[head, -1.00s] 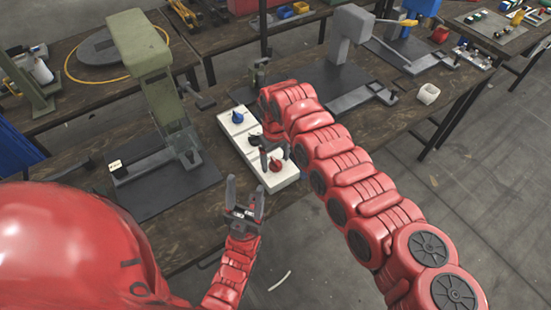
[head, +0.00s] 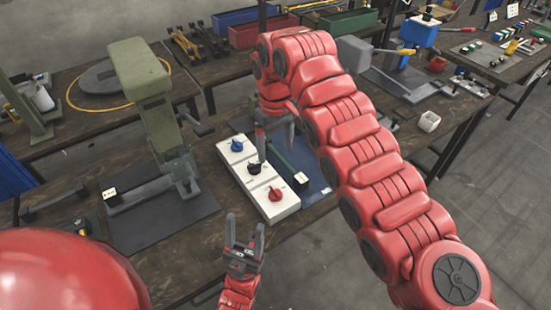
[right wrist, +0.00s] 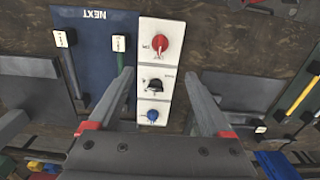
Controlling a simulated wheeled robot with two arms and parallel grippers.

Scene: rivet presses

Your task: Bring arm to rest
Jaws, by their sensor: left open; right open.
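My right arm (head: 360,150) reaches across the bench from the right in the head view. Its gripper (head: 276,145) points down over the white switch box (head: 241,179). In the right wrist view the right gripper (right wrist: 158,76) is open and empty, its fingers spread on either side of the box (right wrist: 155,62). The box carries a blue knob (head: 237,145), a black knob (head: 254,168) and a red knob (head: 275,194).
A green press (head: 147,75) stands left of the box on a dark base. A grey press (head: 358,52) stands to the right, partly hidden by my arm. A blue mat (right wrist: 97,40) lies beside the box.

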